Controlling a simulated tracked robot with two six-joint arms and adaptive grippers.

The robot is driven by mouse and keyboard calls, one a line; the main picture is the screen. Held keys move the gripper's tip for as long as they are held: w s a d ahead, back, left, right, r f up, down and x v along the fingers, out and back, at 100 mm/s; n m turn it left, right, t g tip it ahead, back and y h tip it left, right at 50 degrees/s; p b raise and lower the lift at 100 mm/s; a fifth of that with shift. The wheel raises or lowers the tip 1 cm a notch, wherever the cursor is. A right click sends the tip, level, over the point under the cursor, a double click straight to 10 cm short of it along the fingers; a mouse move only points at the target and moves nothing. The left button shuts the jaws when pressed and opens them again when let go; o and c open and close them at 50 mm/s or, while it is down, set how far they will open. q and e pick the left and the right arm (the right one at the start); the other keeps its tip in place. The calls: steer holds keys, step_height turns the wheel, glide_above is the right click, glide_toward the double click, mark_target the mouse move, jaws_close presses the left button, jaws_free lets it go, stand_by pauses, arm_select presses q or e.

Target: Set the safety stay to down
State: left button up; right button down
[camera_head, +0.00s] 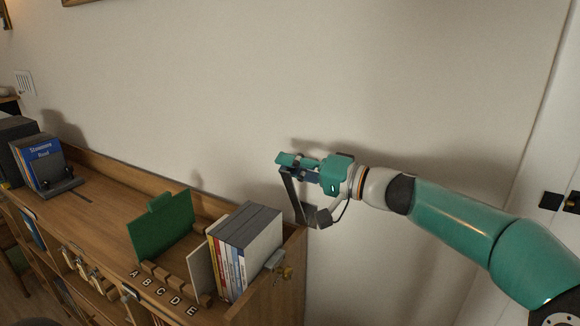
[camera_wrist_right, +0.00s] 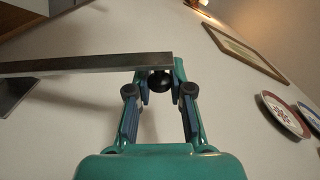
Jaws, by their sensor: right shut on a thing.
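The safety stay (camera_head: 291,190) is a dark flat metal bar at the right end of the shelf top. It stands nearly upright, leaning slightly left toward its top. In the right wrist view the bar (camera_wrist_right: 85,64) runs in from the left and ends at a round black knob (camera_wrist_right: 160,80). My right gripper (camera_head: 298,162) is at the top of the bar, and in the wrist view its fingers (camera_wrist_right: 158,84) are closed around the knob. The bar's lower end is partly hidden near the shelf's edge. My left gripper is not in view.
Upright cases (camera_head: 251,232) stand on the wooden shelf (camera_head: 112,195), beside a green divider (camera_head: 163,226) and lettered slots. More cases (camera_head: 42,160) stand far left.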

steer(key=s+a+f+n+b, duration=0.4)
steer(key=s+f+n+b, duration=0.3)
steer(key=b, duration=1.5)
steer(key=shift+a+f, duration=0.2)
steer(key=shift+a, duration=0.15)
steer(key=shift+s, duration=0.1)
steer(key=c, duration=1.1)
jaws_free()
steer(key=shift+o, duration=0.3)
steer(key=shift+r, duration=0.1)
steer(key=v, duration=1.2)
steer(key=shift+c, duration=0.4)
